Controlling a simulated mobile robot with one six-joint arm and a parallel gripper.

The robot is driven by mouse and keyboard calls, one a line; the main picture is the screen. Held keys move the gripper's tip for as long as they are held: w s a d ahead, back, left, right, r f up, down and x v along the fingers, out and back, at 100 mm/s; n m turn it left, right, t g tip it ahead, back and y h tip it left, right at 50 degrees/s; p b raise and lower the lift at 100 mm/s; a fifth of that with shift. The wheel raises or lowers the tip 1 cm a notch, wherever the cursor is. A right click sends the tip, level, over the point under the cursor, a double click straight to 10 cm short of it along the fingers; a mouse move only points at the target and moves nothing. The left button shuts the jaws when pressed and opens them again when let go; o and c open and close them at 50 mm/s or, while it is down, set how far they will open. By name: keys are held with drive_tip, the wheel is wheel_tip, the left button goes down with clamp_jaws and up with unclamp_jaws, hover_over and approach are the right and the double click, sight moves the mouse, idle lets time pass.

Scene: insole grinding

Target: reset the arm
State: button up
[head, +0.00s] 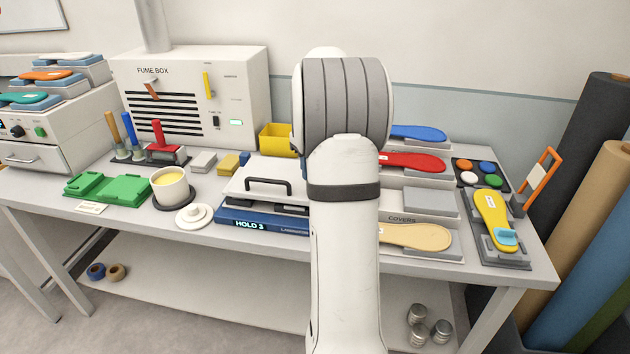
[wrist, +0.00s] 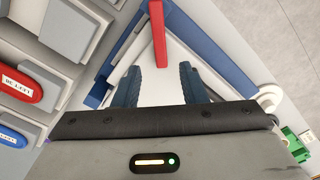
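My arm (head: 345,230) rises through the middle of the head view and its thick upper joint hides my gripper there. In the wrist view my gripper (wrist: 158,80) shows two dark blue fingers spread apart, with only a pale surface seen between them. The fingers are over a blue-and-white device, which appears to be the press (head: 262,222) reading "HOLD 3" in the head view. A red bar (wrist: 158,32) lies beyond the fingertips. I cannot tell how high the fingers are above the device.
Right of my arm are a red insole (head: 412,161), a blue insole (head: 418,132) and a yellow insole (head: 491,218) on a fixture. Left are a cream pot (head: 170,188), a green tray (head: 107,188) and the fume box (head: 190,95). Rolls stand at far right.

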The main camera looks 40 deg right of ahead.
drive_tip(key=shift+r, duration=0.9)
